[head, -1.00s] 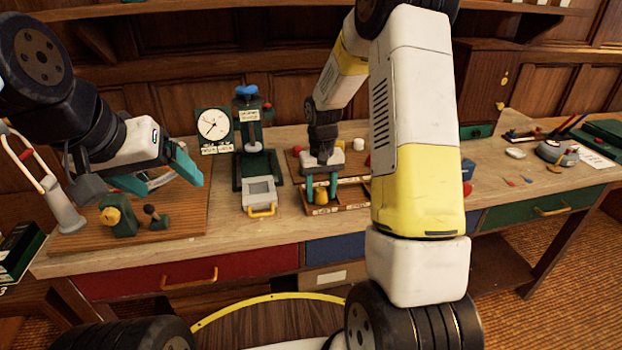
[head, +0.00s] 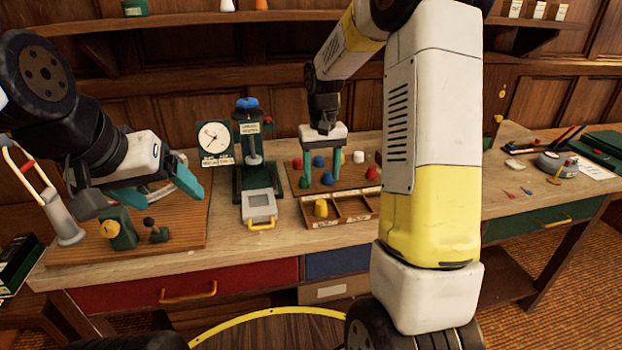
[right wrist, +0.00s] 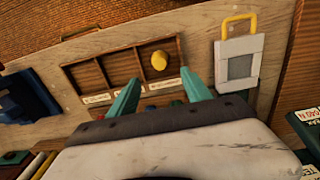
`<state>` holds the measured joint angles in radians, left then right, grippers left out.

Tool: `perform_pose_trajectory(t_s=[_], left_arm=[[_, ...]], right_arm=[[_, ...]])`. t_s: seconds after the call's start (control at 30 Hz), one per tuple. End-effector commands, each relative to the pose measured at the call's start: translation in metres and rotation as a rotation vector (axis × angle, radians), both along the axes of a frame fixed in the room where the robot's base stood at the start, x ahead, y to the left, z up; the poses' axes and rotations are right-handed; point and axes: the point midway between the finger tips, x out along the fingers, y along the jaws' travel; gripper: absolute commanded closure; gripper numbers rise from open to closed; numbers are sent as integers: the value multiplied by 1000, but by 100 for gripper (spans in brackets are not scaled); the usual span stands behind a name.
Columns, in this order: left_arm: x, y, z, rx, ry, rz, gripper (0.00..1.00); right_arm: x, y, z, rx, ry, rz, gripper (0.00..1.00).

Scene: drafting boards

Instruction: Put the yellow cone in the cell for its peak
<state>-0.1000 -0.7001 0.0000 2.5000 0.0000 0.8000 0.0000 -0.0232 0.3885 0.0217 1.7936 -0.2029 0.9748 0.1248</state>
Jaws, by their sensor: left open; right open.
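The yellow cone (head: 320,208) sits in the left cell of a wooden tray (head: 352,218) in the head view. It also shows in the right wrist view (right wrist: 159,60), in the cell at the right there. My left gripper (head: 160,192) is open and empty over the left board.
A peg board (head: 292,178) behind the tray carries several red, blue, white and green pieces. A grey device with a yellow handle (head: 260,207) stands left of the tray. A dial (head: 214,138) and a green press (head: 250,155) stand behind. Bench space right of my right arm is partly clear.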

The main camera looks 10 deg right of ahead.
Motion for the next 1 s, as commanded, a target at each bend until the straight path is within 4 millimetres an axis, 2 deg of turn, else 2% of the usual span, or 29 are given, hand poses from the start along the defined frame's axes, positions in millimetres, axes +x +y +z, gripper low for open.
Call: perform_pose_trajectory(t_s=[0.17, 0.27, 0.37, 0.5, 0.6, 0.8, 0.9, 1.0], left_arm=[[0, 0, 0, 0, 0, 0, 22], [0, 0, 0, 0, 0, 0, 22], [0, 0, 0, 0, 0, 0, 22], [0, 0, 0, 0, 0, 0, 22], [0, 0, 0, 0, 0, 0, 22], [0, 0, 0, 0, 0, 0, 22], [0, 0, 0, 0, 0, 0, 22], [0, 0, 0, 0, 0, 0, 22]], right_arm=[[-3, 0, 17, 2, -7, 1, 43], [-15, 1, 36, 11, -39, 2, 43], [-40, 2, 66, 32, -101, 3, 43], [-90, 6, 107, 70, -212, 7, 43], [-129, 9, 127, 99, -292, 10, 43], [-199, 16, 143, 153, -440, 16, 43], [-222, 19, 143, 173, -492, 19, 43], [-236, 21, 141, 185, -526, 20, 43]])
